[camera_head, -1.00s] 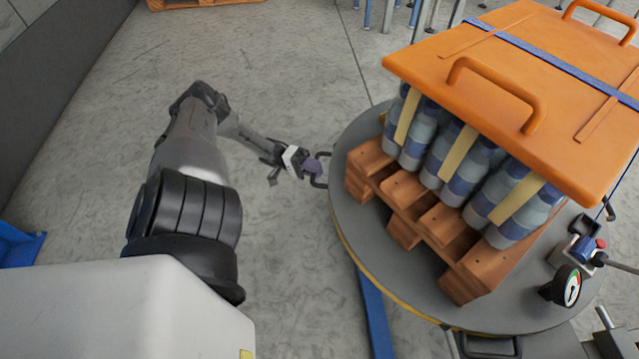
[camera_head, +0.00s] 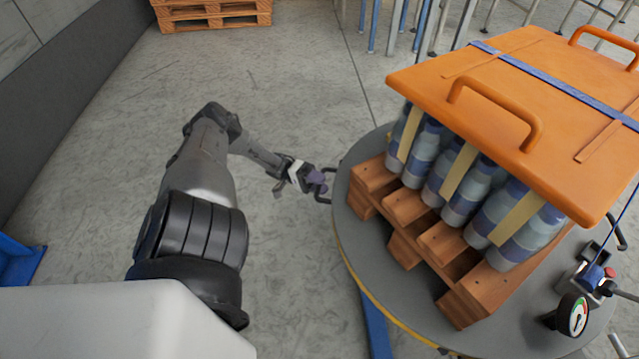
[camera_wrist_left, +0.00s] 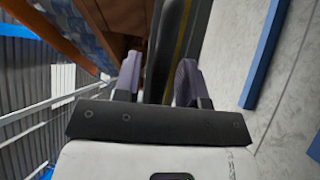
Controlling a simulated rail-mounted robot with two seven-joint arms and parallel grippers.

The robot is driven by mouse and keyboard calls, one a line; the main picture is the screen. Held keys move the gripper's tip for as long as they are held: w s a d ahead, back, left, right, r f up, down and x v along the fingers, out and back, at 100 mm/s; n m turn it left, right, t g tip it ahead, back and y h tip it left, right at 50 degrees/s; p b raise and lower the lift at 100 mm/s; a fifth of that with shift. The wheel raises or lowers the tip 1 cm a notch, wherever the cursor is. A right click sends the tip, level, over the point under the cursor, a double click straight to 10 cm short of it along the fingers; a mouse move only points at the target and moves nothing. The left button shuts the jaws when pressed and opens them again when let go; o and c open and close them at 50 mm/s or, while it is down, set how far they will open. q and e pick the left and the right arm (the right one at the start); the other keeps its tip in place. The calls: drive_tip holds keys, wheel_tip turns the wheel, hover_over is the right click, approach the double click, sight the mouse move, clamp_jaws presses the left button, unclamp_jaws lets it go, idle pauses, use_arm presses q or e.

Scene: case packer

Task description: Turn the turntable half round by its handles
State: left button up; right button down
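The turntable (camera_head: 345,225) is a round grey plate with a yellow stripe on its edge, on the right of the head view. A dark handle (camera_head: 329,186) sticks out from its left rim. Another dark bar-like handle (camera_head: 619,233) shows at its right side. My left gripper (camera_head: 319,183) is at the left handle, its purple fingertips beside or around it; I cannot tell if they touch. In the left wrist view the two fingers (camera_wrist_left: 159,82) stand apart, with the dark handle and turntable edge seen between and beyond them. My right gripper is not in view.
On the turntable stands a wooden pallet (camera_head: 441,240) with blue-grey bottles (camera_head: 462,185) under an orange lid (camera_head: 510,85). A blue floor beam (camera_head: 376,325) passes below. Floor left of the turntable is clear.

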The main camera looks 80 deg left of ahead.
use_arm(q)
drive_tip(key=b+v, duration=0.3)
drive_tip(key=v, duration=1.1)
drive_tip(key=shift+w+r, duration=0.1)
drive_tip(key=shift+w, duration=0.1)
